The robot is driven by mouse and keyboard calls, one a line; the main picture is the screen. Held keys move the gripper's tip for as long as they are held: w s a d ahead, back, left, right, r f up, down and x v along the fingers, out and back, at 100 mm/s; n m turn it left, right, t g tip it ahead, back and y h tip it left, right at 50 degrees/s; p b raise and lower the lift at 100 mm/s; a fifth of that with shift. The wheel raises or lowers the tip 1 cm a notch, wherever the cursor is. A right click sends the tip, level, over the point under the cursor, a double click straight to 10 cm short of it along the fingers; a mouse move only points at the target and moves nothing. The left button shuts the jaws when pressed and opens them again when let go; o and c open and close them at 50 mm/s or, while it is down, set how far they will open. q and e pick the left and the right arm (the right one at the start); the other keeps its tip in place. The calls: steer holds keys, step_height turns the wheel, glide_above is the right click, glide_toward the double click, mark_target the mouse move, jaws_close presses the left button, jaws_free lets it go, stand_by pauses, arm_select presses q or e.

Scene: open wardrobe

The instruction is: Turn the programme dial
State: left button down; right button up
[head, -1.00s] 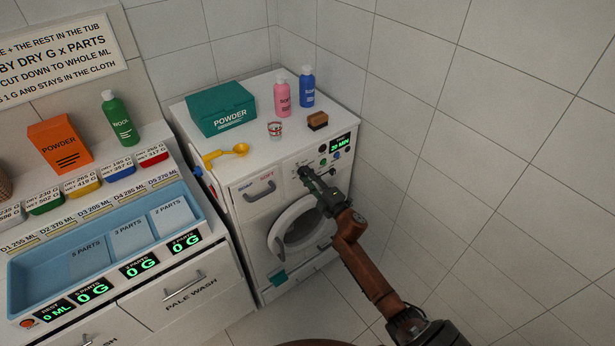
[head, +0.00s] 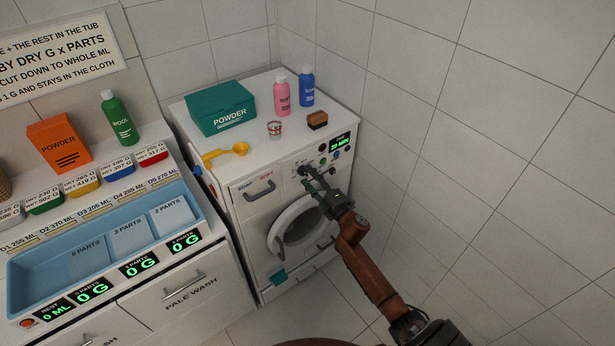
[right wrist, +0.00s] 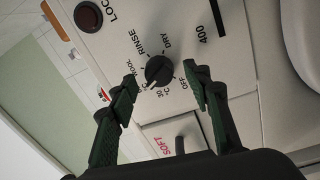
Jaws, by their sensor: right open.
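The programme dial (right wrist: 159,71) is a round black knob on the washing machine's white front panel, ringed by labels such as RINSE, DRY, OFF and WOOL. In the right wrist view it sits between and slightly beyond the fingertips of my right gripper (right wrist: 160,78), which is open. I see clear gaps on both sides of the knob. In the head view my right gripper (head: 313,178) is at the washing machine's (head: 260,215) upper front, and its fingers partly cover the dial area. My left gripper is not in view.
The display (head: 340,142) reads 20 MIN. A drawer handle (head: 260,192) and the round door (head: 296,225) are near my gripper. A teal powder box (head: 222,110), pink bottle (head: 282,95), blue bottle (head: 307,88) and brush (head: 317,121) stand on top. A tiled wall is at right.

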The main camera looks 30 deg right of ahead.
steer(key=s, duration=1)
steer(key=shift+s+d+f, duration=0.3)
steer(key=shift+s+d, duration=0.05)
steer(key=shift+s, duration=0.05)
